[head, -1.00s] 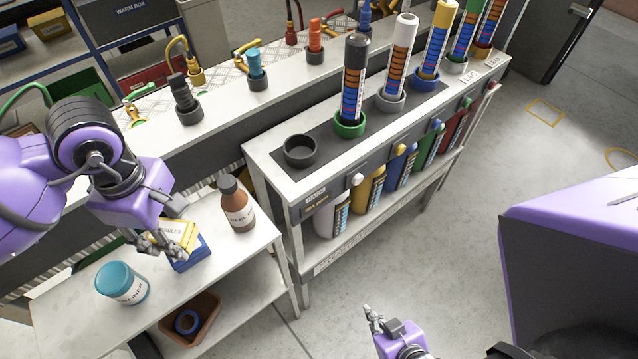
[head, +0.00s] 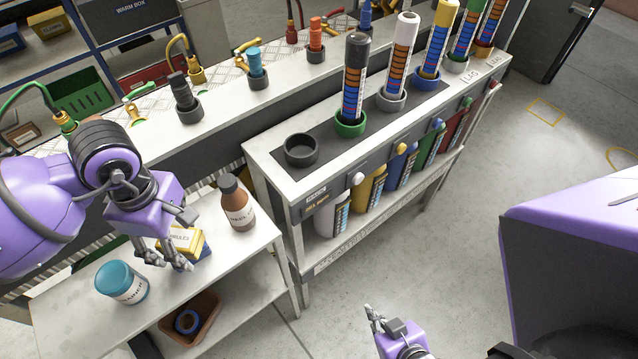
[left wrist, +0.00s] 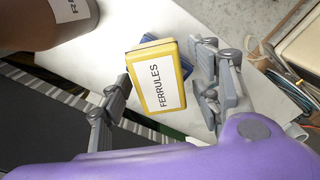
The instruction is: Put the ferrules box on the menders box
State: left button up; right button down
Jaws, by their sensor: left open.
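The yellow ferrules box (head: 185,239) lies flat on top of a blue box (head: 195,259) on the small white table. In the left wrist view the ferrules box (left wrist: 157,80) shows its white label, and the blue box (left wrist: 148,41) peeks out beneath it, slightly out of line. The blue box's label is hidden, so I cannot read whether it says menders. My left gripper (head: 151,255) is open beside the stack; in the wrist view its fingers (left wrist: 163,97) stand apart on either side of the ferrules box. My right gripper (head: 372,318) is low in the head view, its opening unclear.
A brown bottle (head: 236,205) stands just right of the stack, and a blue-lidded jar (head: 122,283) stands to its left. A brown bin (head: 192,320) with a blue ring sits near the lower shelf. The tube rack (head: 300,182) stands to the right.

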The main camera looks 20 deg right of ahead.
aim_at(177, 238)
pick_arm(q)
jog(key=shift+r, duration=0.1)
notch_tip(177, 238, up, 12)
dwell(0.5)
